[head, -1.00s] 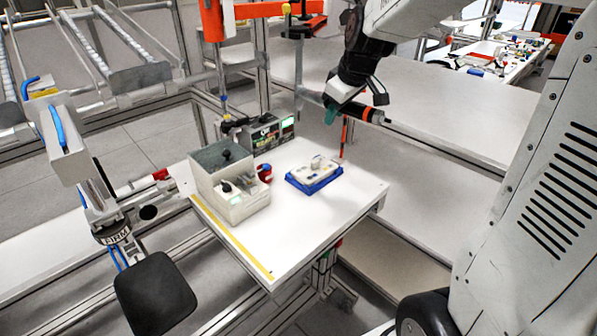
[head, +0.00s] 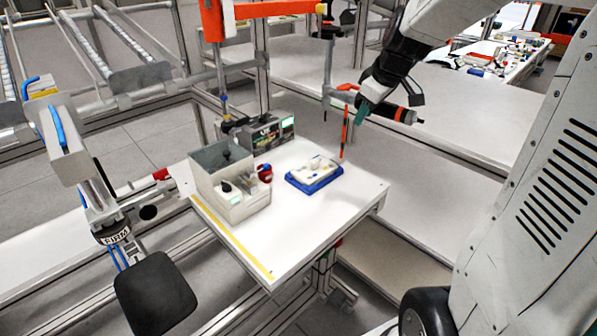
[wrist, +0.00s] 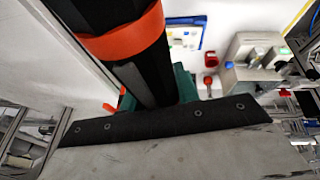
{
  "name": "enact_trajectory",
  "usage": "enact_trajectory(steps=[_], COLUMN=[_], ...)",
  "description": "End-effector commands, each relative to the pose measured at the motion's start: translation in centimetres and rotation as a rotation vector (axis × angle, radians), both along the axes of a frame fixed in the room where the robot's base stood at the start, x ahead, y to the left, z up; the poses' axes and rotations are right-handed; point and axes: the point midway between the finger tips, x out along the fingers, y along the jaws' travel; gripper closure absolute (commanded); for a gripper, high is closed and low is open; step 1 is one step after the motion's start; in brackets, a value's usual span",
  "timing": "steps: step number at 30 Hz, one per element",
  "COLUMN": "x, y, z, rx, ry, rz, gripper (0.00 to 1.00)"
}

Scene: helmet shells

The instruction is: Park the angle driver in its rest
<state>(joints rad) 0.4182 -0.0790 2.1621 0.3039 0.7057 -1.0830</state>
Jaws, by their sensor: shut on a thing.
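The angle driver (head: 391,109), a dark tool with an orange band, is held nearly level in the air beyond the back right of the white bench. Its grey front end points left, at a grey hanging bar. My gripper (head: 363,108) is shut around its body with green fingertips. In the wrist view, the driver's black body and orange band (wrist: 130,38) fill the upper left, with green fingers (wrist: 185,84) beside it. An orange-red upright post (head: 344,136) stands near the bench's back edge, just below left of the gripper. I cannot tell which thing is the rest.
A blue tray with a white part (head: 315,184) sits on the bench (head: 300,225). A grey bin box (head: 215,160), a red item (head: 265,173) and a black controller (head: 262,137) stand to its left. An orange overhead arm (head: 275,11) carries the grey bar (head: 327,62). The bench's front right is clear.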

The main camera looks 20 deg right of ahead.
Motion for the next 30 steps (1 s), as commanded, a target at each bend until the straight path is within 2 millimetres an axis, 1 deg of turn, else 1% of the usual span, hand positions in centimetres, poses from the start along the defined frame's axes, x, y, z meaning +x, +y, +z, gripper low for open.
enact_trajectory(steps=[5,21,25,30], x=[-0.2,-2.5,-2.7,-2.7], y=[-0.6,-6.0,-6.5,-6.5], z=[0.0,0.0,0.0,0.0], rx=[0.000,0.000,0.000,0.000], ry=[0.001,0.001,0.001,0.000], rz=[-0.002,-0.003,0.000,0.001], gripper=[1.00,1.00,1.00,1.00])
